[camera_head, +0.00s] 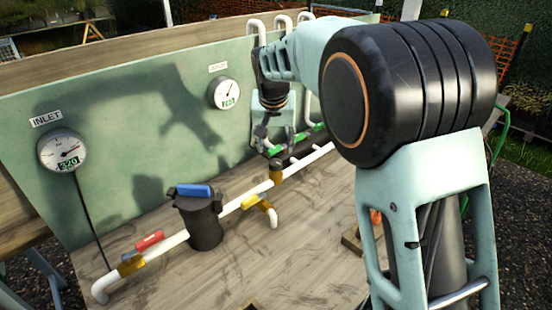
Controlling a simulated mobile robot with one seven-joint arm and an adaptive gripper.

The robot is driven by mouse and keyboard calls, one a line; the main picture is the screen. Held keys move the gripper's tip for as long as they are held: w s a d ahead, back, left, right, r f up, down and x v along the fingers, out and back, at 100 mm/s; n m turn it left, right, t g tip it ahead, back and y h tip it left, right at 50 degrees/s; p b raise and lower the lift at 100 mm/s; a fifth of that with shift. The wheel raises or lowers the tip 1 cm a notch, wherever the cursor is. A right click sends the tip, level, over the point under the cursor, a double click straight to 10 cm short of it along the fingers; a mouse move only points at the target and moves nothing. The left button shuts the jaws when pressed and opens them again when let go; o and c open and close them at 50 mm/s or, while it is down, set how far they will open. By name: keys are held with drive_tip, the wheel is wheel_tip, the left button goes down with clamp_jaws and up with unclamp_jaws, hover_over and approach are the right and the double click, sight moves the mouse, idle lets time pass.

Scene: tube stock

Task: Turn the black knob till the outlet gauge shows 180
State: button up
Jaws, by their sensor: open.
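The outlet gauge (224,93) is a round white dial on the green back panel, with a small label above it. Its green number window starts with a 2; the rest is too small to read surely. My gripper (263,136) points down over the pipework, right of and below the outlet gauge, and is open. Its fingers are small and partly lost against the pipes and panel. I cannot make out the black knob; the gripper and arm cover part of that area. The inlet gauge (62,150) at left shows 320.
A black canister with a blue handle (194,190) stands on the wooden bench (290,275). A red lever (149,241) and a yellow lever (264,203) sit on the white pipe (172,243). Green levers (274,151) lie close by the gripper.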

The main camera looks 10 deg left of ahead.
sight(276, 162)
drive_tip(key=x, duration=0.8)
drive_tip(key=shift+w+f, duration=0.15)
drive_tip(key=shift+f, duration=0.05)
drive_tip(key=c, duration=1.2)
drive_tip(key=shift+o, duration=0.2)
